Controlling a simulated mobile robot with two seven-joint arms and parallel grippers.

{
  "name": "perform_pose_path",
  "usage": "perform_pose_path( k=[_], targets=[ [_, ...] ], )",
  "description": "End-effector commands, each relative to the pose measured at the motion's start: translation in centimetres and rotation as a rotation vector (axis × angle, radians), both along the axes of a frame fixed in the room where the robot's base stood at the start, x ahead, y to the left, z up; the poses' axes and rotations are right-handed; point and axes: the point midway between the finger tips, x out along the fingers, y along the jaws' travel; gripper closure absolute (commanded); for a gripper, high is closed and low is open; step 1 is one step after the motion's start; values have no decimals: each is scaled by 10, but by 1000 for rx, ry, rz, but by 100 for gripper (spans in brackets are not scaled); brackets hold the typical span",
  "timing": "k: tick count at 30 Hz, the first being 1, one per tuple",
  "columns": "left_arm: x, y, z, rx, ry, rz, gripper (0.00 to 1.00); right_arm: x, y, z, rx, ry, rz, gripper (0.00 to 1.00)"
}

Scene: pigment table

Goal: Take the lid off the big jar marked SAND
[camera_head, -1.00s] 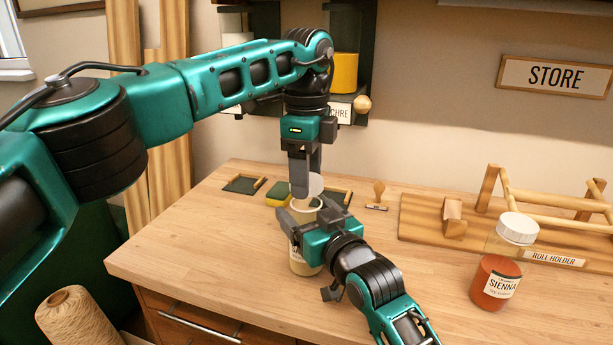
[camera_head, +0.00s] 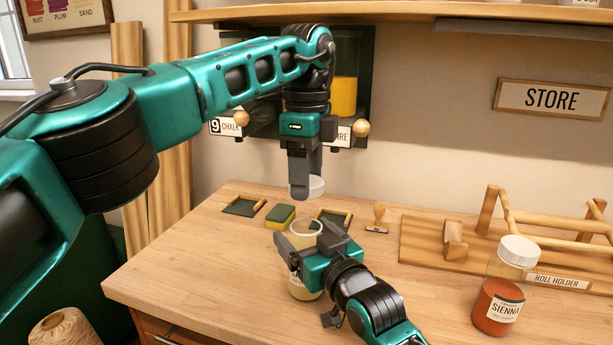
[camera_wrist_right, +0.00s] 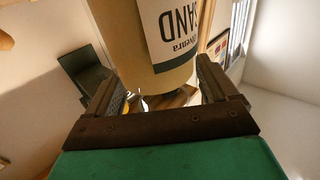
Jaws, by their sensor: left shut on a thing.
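The SAND jar (camera_head: 303,289) stands upright on the table with its mouth open. In the right wrist view, the side of the SAND jar (camera_wrist_right: 160,45) shows its label upside down. My left gripper (camera_head: 305,188) points down above the jar, shut on the white lid (camera_head: 317,187). The lid is clear of the jar, with a gap between it and the rim. My right gripper (camera_head: 308,250) has its fingers on both sides of the jar and appears shut on it. The jar's middle is partly hidden behind that gripper.
A SIENNA jar (camera_head: 497,304) with a white lid stands at the right, before the wooden roll holder (camera_head: 425,235). A sponge (camera_head: 280,216), small trays and a stamp (camera_head: 379,213) lie behind the SAND jar. The table's left part is clear. A shelf (camera_head: 400,14) hangs above.

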Motion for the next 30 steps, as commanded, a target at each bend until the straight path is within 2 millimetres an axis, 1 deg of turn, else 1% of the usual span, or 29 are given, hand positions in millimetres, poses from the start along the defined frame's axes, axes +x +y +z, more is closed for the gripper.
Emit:
perform_pose_path(
  k=[1, 4, 11, 14, 17, 27, 30],
  targets=[
    [0, 0, 0, 0, 0, 0, 77, 0, 0, 0, 0, 0, 0, 9],
    [0, 0, 0, 0, 0, 0, 77, 0, 0, 0, 0, -1, 0, 0],
    [0, 0, 0, 0, 0, 0, 77, -1, 0, 1, 1, -2, 0, 0],
    [0, 0, 0, 0, 0, 0, 77, -5, -3, 0, 0, -1, 0, 0],
    [0, 0, 1, 0, 0, 0, 77, -16, -9, 0, 0, -1, 0, 0],
    [0, 0, 2, 0, 0, 0, 77, -75, -40, -1, -1, 0, 0, 0],
    [0, 0, 2, 0, 0, 0, 77, -89, -48, 0, -1, 0, 0, 0]
  ],
)
